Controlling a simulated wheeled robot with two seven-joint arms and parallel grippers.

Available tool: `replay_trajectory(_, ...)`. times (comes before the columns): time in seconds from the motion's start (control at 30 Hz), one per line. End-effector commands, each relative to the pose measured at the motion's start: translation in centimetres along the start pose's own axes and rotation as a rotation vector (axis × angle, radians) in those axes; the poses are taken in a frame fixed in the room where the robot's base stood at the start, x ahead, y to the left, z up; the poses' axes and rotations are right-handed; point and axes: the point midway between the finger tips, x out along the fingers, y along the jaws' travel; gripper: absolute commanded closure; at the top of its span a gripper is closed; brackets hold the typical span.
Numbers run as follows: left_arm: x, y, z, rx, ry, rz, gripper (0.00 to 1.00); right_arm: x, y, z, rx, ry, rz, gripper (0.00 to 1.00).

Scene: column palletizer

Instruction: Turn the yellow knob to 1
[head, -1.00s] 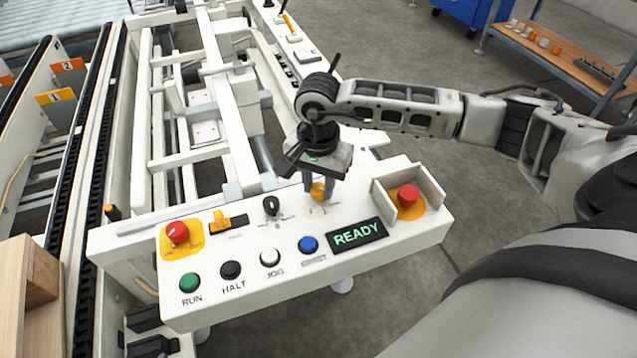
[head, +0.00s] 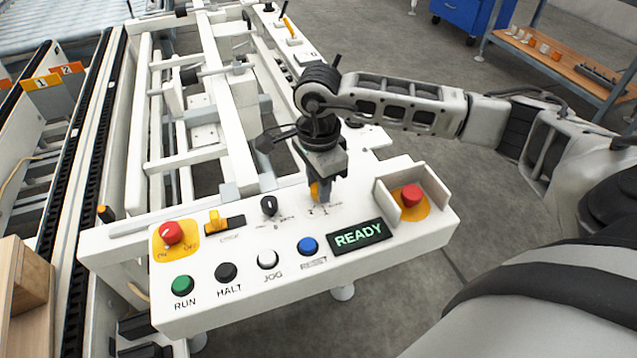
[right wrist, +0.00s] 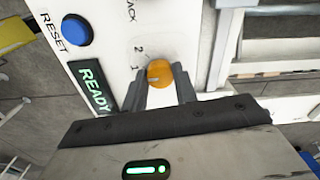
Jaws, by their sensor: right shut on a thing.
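The yellow knob (head: 314,190) sits on the white control panel (head: 205,268), left of and above the READY display. My right gripper (head: 321,194) points down over it, with its fingers shut on the knob. In the right wrist view the knob (right wrist: 160,73) shows as an orange-yellow disc between the two fingers (right wrist: 164,86). A pale mark on its left side points roughly towards the printed 1; a printed 2 stands above that. The fingers partly hide the knob in the head view. My left gripper is not in view.
The READY display (head: 359,236) and a shrouded red button (head: 411,195) lie beside the knob. A black selector (head: 269,206), a yellow switch (head: 215,221), a red rotary knob (head: 171,233) and the RUN, HALT, JOG and RESET buttons fill the left and front.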

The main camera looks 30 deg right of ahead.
Motion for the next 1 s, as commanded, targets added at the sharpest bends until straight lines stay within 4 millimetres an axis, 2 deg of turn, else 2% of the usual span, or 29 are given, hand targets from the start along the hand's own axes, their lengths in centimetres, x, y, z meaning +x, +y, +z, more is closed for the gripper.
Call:
replay_trajectory(0.53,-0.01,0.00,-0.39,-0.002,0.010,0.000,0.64,-0.17,-0.09,-0.03,0.031,0.000,-0.003,0.94)
replay_trajectory(0.57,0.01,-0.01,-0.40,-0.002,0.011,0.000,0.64,-0.17,-0.09,-0.03,0.031,0.000,-0.003,0.69)
replay_trajectory(0.63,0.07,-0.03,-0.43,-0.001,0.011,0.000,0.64,-0.16,-0.09,-0.03,0.031,0.000,-0.003,0.50)
replay_trajectory(1.0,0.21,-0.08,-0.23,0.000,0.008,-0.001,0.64,-0.54,-0.07,-0.02,0.030,0.000,-0.003,0.50)
